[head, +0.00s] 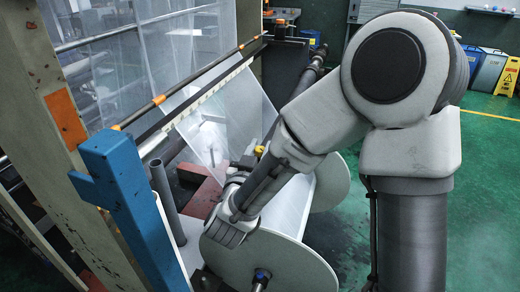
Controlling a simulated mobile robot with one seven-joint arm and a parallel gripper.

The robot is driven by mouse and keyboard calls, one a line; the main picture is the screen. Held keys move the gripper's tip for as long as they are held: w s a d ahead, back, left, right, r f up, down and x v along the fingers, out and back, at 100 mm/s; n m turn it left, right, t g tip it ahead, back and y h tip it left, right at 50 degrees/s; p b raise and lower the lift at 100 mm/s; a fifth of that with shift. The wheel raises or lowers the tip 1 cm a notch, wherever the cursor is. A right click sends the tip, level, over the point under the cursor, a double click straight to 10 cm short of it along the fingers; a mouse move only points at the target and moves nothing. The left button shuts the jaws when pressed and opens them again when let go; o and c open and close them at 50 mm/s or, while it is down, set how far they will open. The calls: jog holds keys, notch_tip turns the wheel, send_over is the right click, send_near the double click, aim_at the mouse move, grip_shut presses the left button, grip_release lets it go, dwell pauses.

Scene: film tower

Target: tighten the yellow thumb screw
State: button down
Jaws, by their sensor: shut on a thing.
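The yellow thumb screw (260,150) shows as a small yellow spot beside the film roll, close to my arm. My gripper (249,159) is small and dark at the end of my folded arm, right at the yellow screw. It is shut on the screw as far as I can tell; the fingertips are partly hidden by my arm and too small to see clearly. The screw's thread and seat are hidden.
A white film roll with round end discs (268,262) stands below my arm. A blue post (125,195) and a roller bar (200,85) are at left. Clear film (225,125) hangs behind. Green floor (480,190) is open at right, with a yellow sign (508,76) farther back.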

jog(key=shift+f, duration=0.1)
jog(key=c, duration=0.6)
grip_release()
jog(key=shift+s, duration=0.1)
